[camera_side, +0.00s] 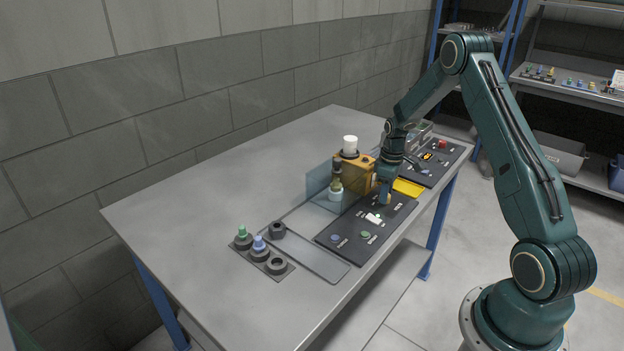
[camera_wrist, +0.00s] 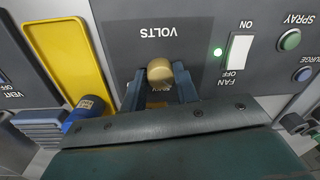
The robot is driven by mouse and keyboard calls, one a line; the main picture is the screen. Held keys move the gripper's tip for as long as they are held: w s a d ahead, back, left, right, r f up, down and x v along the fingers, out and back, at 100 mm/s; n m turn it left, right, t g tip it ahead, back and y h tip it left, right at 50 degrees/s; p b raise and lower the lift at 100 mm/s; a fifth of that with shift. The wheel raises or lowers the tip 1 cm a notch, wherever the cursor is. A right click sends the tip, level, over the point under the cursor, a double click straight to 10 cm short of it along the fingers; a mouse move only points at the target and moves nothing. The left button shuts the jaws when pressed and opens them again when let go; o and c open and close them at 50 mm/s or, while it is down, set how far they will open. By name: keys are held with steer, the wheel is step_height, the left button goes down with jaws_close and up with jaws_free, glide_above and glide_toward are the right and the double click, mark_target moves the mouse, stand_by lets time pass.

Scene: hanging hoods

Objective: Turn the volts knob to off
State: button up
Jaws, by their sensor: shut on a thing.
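The volts knob (camera_wrist: 159,70) is a tan, rounded knob on a dark panel, below the upside-down VOLTS label (camera_wrist: 161,32) in the wrist view. My gripper (camera_wrist: 158,84) has its two blue-grey fingers on either side of the knob and is shut on it. A small marking below the knob is partly hidden by the gripper, so the knob's setting is not readable. In the side view my gripper (camera_side: 384,198) points down at the dark panel (camera_side: 340,228) on the table, and it hides the knob there.
A white FAN rocker switch (camera_wrist: 239,55) with a lit green lamp (camera_wrist: 217,51) sits right of the knob. Green (camera_wrist: 289,39) and blue (camera_wrist: 303,74) buttons are farther right. A yellow plate (camera_wrist: 57,50) lies left. An orange block (camera_side: 352,172) stands close behind my gripper.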

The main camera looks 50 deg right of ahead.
steer(key=shift+n, duration=1.5)
steer(key=o, duration=1)
steer(key=r, duration=1.4)
steer(key=shift+w+d, duration=0.2)
steer(key=shift+d, duration=0.1)
